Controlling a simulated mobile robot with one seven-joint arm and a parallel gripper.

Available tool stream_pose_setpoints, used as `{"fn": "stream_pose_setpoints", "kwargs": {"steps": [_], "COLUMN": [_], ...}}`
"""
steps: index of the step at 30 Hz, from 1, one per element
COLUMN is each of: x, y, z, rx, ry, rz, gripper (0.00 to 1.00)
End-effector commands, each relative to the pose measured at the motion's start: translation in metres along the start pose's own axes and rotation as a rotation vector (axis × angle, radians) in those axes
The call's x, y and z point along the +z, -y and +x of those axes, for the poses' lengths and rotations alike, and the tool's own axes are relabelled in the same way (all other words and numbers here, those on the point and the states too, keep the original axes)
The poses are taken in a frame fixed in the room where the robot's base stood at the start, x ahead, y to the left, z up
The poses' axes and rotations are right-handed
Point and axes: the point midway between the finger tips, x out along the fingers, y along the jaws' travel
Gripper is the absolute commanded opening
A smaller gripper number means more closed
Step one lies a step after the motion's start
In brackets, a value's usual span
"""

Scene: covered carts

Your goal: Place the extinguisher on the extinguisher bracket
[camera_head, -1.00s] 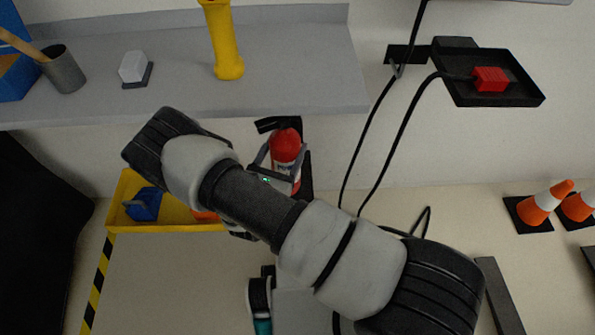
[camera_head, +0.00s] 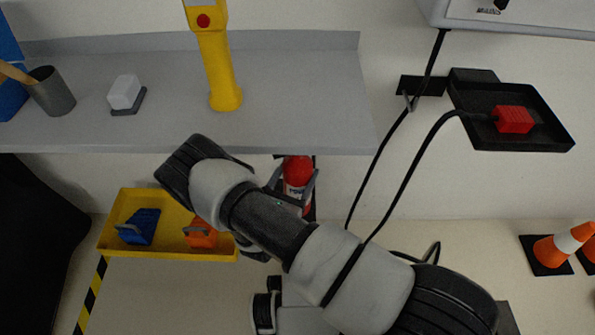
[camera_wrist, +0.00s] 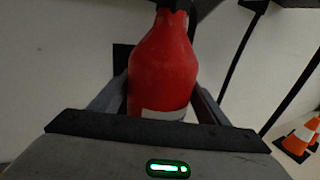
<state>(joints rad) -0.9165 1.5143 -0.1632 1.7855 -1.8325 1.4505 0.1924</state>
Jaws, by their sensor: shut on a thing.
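The red extinguisher (camera_head: 298,170) with a white label is upright below the front edge of the grey shelf, close to the wall. Its top is hidden by the shelf in the head view. In the wrist view the extinguisher (camera_wrist: 164,70) fills the middle, between the two fingers. My gripper (camera_head: 298,190) is shut on its body. A dark plate (camera_wrist: 121,58) shows behind the extinguisher on the wall; it may be the bracket, but most of it is hidden. I cannot tell whether the extinguisher touches it.
The grey shelf (camera_head: 300,100) overhangs the extinguisher and carries a yellow device (camera_head: 220,75). A yellow tray (camera_head: 112,235) with blue and orange items is at left. Cones (camera_head: 562,247) stand far right.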

Motion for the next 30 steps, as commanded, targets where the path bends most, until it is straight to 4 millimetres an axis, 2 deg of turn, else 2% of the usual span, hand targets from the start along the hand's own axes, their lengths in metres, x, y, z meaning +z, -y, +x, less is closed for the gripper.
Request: {"fn": "stream_pose_setpoints", "kwargs": {"steps": [5, 14, 26, 27, 30], "x": [-0.005, -0.038, -0.041, -0.045, -0.044], "y": [-0.001, -0.001, -0.001, 0.000, 0.000], "z": [0.002, 0.002, 0.002, 0.000, 0.000], "rx": [-0.001, 0.000, 0.000, 0.000, 0.000], "ry": [0.011, 0.009, 0.010, 0.001, 0.001], "rz": [0.002, 0.001, 0.002, 0.000, 0.000], "gripper": [0.07, 0.07, 0.07, 0.72, 0.88]}}
